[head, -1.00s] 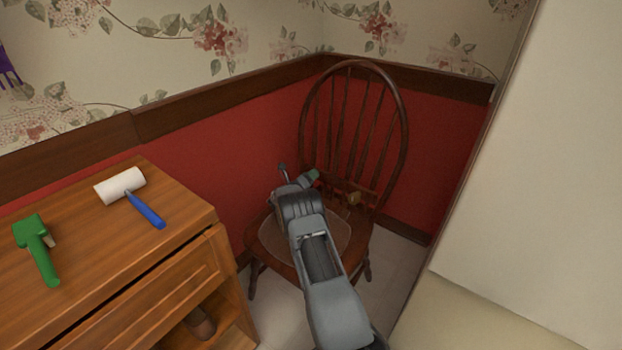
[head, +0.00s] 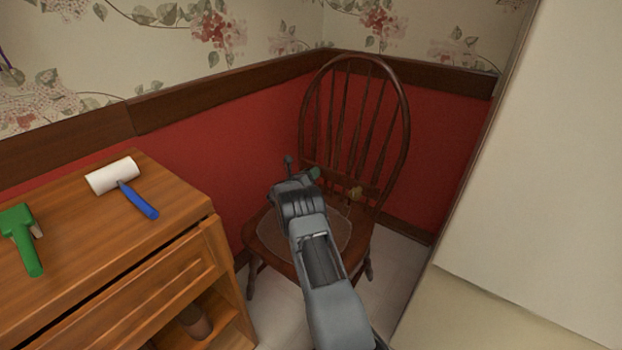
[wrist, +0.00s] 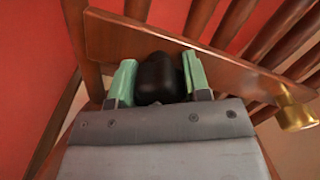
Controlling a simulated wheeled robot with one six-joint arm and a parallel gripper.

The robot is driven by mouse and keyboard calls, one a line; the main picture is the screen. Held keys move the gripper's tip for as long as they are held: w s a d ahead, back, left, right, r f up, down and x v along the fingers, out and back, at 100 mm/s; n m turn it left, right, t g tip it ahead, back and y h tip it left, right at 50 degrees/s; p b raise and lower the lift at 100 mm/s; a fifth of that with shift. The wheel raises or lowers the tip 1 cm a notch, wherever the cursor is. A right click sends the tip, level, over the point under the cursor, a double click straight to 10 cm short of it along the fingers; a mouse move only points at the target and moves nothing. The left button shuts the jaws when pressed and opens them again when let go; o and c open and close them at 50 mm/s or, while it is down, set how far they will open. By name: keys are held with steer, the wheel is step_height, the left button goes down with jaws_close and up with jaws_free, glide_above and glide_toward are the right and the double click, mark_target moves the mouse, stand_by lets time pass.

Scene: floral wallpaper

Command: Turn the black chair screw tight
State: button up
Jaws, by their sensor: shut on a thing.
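The wooden chair (head: 385,165) with a spindle back stands in the corner. Its lower back rail (wrist: 110,35) crosses the wrist view. The black chair screw (wrist: 160,78) is a dark rounded knob in front of that rail, between the two green fingertips of my gripper (wrist: 157,85). My gripper is shut on it. In the head view my gripper (head: 301,175) reaches over the chair seat to the left part of the chair back, and the screw is hidden there. A brass-coloured knob (wrist: 296,108) sits on the rail to the right; it also shows in the head view (head: 355,192).
A wooden cabinet (head: 170,250) stands at the left with a white roller with a blue handle (head: 125,185) and a green tool (head: 24,240) on top. A pale panel (head: 540,170) closes off the right side. Red wall panels (head: 250,130) stand behind the chair.

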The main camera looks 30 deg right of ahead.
steer(key=m+b, duration=0.1)
steer(key=m, duration=0.1)
steer(key=m+b, duration=0.1)
steer(key=shift+a+f+m+b, duration=0.1)
steer(key=shift+f+m+b, duration=0.2)
steer(key=shift+m+b, duration=0.1)
steer(key=m+b, duration=0.3)
steer(key=m, duration=0.1)
steer(key=shift+w, duration=0.15)
steer(key=m+b, duration=0.1)
steer(key=m, duration=0.4)
steer(key=shift+a+r+m+b, duration=0.1)
steer(key=shift+r+m+b, duration=0.1)
steer(key=shift+m+b, duration=0.2)
steer(key=m, duration=0.6)
steer(key=shift+w+r, duration=0.1)
steer(key=shift+w, duration=0.05)
steer(key=m, duration=0.6)
steer(key=shift+a+r+m, duration=0.1)
steer(key=shift+r+m, duration=0.05)
steer(key=shift+m, duration=0.55)
steer(key=o, duration=0.6)
steer(key=shift+w+a, duration=0.1)
steer(key=o, duration=0.3)
steer(key=shift+d, duration=0.3)
